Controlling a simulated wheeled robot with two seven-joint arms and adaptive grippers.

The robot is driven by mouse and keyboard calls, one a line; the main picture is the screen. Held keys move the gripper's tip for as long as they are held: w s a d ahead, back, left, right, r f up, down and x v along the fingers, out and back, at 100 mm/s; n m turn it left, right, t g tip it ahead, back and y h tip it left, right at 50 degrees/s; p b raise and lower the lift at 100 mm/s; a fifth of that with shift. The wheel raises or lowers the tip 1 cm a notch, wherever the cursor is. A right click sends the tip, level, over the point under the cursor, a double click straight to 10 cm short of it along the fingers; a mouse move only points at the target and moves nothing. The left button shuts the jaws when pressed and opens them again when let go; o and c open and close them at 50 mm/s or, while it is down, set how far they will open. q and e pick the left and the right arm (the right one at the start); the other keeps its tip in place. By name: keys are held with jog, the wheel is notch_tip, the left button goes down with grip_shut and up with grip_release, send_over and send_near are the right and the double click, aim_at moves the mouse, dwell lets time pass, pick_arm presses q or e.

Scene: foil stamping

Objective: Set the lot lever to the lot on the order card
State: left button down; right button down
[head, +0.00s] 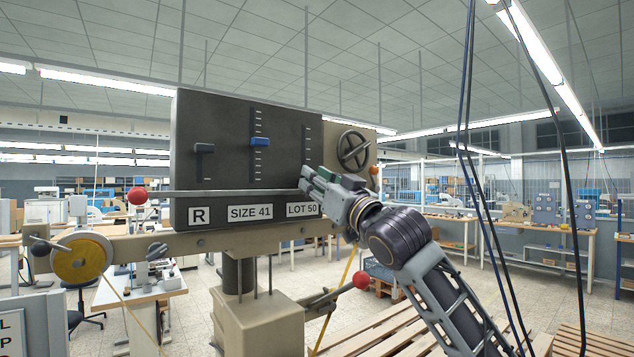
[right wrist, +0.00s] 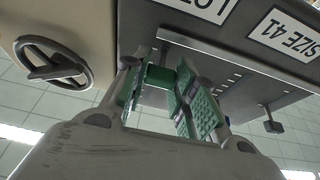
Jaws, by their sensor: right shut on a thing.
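A dark panel (head: 225,125) carries three vertical slots. The slot above the LOT 50 label (head: 302,209) is the rightmost one, and its upper part (head: 306,140) shows bare with tick marks. No readable order card shows. My left gripper is not in view.
A blue lever (head: 259,141) sits in the middle slot above the SIZE 41 label (head: 250,212). A dark lever (head: 204,148) is in the left slot above the R label (head: 199,215). A handwheel (head: 354,151) is right of the panel. Cables hang at the right.

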jog(key=shift+r+p, duration=1.55)
jog(key=shift+r, duration=0.9)
jog(key=c, duration=1.1)
grip_release()
jog(key=shift+f, duration=0.1)
jog(key=shift+v, duration=6)
